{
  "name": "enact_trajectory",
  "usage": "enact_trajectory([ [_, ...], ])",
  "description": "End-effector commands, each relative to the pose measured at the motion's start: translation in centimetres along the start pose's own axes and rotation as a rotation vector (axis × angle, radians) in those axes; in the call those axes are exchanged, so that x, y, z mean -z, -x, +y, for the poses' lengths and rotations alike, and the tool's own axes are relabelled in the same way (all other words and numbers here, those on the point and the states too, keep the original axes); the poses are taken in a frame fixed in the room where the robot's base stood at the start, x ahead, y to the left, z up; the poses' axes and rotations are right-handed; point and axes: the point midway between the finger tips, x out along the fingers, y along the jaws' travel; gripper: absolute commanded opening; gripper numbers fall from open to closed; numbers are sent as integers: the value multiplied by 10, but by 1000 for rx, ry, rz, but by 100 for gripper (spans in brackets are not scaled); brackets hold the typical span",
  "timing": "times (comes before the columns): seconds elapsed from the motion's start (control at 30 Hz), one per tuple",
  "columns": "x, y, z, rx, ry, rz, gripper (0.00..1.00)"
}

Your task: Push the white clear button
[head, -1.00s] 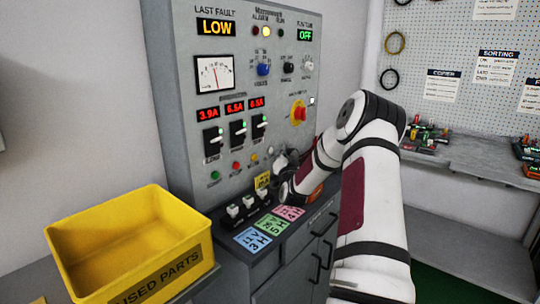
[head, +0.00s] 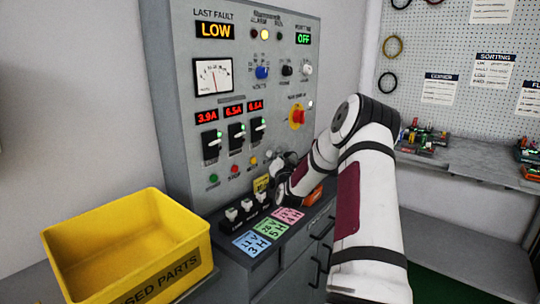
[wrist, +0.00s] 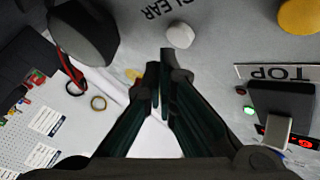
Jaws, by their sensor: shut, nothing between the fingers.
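The white clear button (wrist: 180,35) shows in the wrist view just beyond my fingertips and slightly right of them, beside the upside-down CLEAR lettering on the grey panel. My gripper (wrist: 160,62) is shut and empty, its two dark fingers together. The fingertips appear close to the button; I cannot tell whether they touch it. In the head view my gripper (head: 282,163) is at the lower right of the grey control panel (head: 182,120), right of the row of green, red and yellow buttons. My gripper and wrist make the white button hard to pick out there.
A yellow button (wrist: 298,15) is at the upper right of the wrist view. A yellow used-parts bin (head: 190,262) stands front left. A red emergency knob (head: 297,117) is above my gripper. Coloured cards (head: 270,228) lie on the ledge below. A bench (head: 470,155) is right.

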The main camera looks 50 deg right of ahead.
Motion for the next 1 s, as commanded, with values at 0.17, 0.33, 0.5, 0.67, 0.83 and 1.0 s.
enact_trajectory([
  [0.17,0,0,0,0,0,0,0],
  [0.33,0,0,0,0,0,0,0],
  [0.5,0,0,0,0,0,0,0],
  [0.67,-1,-1,-1,1,0,0,0],
  [0.83,-4,-5,-4,1,1,2,0],
  [1.0,-4,-6,-4,0,0,1,0],
])
